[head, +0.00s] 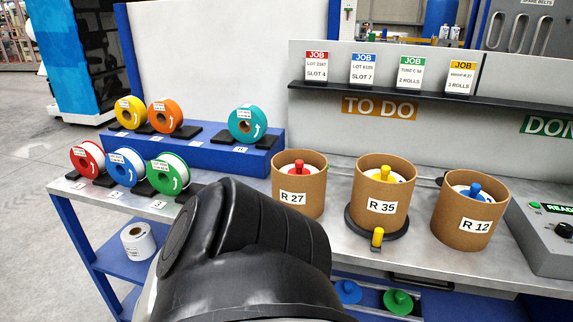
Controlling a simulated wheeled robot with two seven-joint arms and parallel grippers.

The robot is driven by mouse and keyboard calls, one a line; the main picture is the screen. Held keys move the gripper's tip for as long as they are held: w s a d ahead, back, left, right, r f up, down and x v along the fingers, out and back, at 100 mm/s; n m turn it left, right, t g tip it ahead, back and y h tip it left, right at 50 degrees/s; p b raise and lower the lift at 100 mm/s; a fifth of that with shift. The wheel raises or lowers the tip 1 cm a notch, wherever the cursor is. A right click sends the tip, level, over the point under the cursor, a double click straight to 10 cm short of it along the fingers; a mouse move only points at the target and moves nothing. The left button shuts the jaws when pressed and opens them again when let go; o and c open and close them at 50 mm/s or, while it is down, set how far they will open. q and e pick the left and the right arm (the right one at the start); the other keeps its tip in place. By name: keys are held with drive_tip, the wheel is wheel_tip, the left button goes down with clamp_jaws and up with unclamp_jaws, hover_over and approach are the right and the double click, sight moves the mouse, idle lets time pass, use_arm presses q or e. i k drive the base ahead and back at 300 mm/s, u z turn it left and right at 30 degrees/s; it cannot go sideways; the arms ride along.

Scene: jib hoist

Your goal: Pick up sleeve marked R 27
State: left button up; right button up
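The sleeve marked R 27 (313,204) is a brown, open-topped cardboard cylinder standing upright on the grey table. A white roll with a red knob (299,168) sits inside it. Two similar sleeves stand to its right: R 35 (400,175) with a yellow knob inside, on a black round base, and R 12 (483,238) with a blue knob inside. A dark arm link of mine fills the lower middle and hides the table in front of R 27. Neither gripper shows in the head view.
Several coloured reels stand left of R 27, some on a blue step (225,146). A shelf (390,94) with job cards runs behind the sleeves. A grey control box (545,245) is at right. A white roll (138,243) lies on the lower blue shelf.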

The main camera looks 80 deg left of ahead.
sight(306, 195)
drive_tip(key=u, duration=2.7)
